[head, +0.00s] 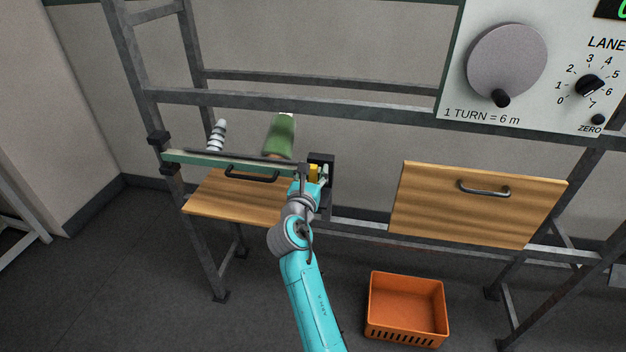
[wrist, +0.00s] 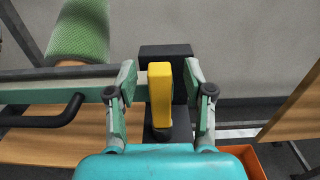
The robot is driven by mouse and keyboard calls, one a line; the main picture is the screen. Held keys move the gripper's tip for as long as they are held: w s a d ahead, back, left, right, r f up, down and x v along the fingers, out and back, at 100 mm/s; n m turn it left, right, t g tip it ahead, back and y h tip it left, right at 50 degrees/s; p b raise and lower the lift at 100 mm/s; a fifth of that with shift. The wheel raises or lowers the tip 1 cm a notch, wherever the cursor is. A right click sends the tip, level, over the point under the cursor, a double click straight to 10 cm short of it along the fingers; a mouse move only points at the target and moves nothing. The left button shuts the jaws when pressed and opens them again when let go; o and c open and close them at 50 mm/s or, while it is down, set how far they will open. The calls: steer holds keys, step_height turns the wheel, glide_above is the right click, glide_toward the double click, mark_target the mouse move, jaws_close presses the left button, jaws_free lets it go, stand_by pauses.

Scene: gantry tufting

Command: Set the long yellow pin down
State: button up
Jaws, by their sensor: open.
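The yellow pin (wrist: 160,95) stands between my two fingers in the wrist view, with a gap on either side. A dark block (wrist: 181,125) lies behind and around it; I cannot tell whether the pin is seated in it or only in front of it. My gripper (wrist: 162,84) is open. In the head view my gripper (head: 306,184) is at the right end of the green rail (head: 225,163), by the dark block (head: 325,190). Only a small part of the yellow pin (head: 313,170) shows there, and its lower end is hidden.
A wooden panel with a dark handle (head: 252,174) is left of my gripper, with a green cone (head: 280,138) and a striped grey-white cone (head: 217,135) behind the rail. Another wooden panel (head: 470,210) is at right. An orange crate (head: 375,323) stands on the floor.

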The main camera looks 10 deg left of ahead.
steer(key=shift+w, duration=0.3)
jaws_close()
